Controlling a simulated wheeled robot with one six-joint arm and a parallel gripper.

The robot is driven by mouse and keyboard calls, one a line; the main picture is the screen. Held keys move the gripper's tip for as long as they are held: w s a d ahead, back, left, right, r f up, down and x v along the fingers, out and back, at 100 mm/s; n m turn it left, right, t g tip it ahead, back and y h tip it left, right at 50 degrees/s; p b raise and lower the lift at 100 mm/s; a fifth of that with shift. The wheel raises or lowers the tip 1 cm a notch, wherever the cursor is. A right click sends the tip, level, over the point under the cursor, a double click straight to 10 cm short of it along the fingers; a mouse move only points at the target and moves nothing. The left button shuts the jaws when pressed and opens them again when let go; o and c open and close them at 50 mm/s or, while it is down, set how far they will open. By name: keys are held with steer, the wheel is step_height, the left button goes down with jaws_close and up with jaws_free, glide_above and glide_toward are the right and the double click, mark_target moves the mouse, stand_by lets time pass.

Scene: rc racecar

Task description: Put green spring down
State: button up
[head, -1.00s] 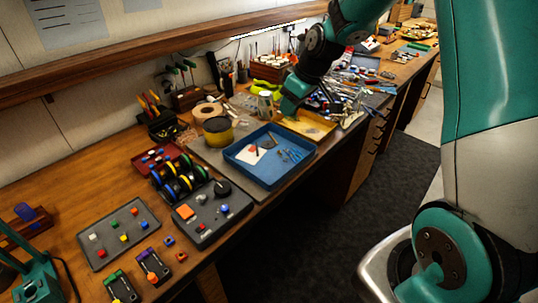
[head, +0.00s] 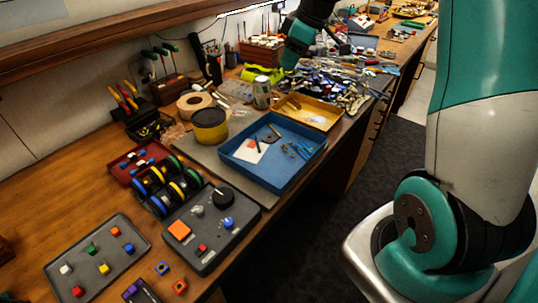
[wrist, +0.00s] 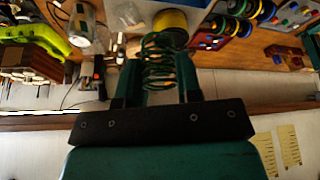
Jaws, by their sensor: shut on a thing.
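The green spring (wrist: 158,58) shows as a coil in the wrist view, between the two fingers of my gripper (wrist: 157,72). My gripper is shut on it. In the head view my gripper (head: 294,55) is raised over the back of the workbench, near the wooden rack of small pots. The spring cannot be made out in the head view.
A blue tray (head: 258,179) with small parts stands at the bench's front edge. Behind it are a tan tray (head: 327,115), a can (head: 261,93) and a yellow-black tub (head: 210,126). Tools clutter the right. Bare wood (head: 60,190) lies at the left.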

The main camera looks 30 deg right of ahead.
step_height(320, 180, down, 3)
steer(key=b, duration=0.2)
steer(key=p, duration=0.3)
glide_toward(278, 143)
steer(key=x, duration=0.5)
steer(key=shift+w+f, duration=0.1)
steer(key=shift+f, duration=0.05)
steer(key=shift+f, duration=0.15)
steer(key=o, duration=0.9)
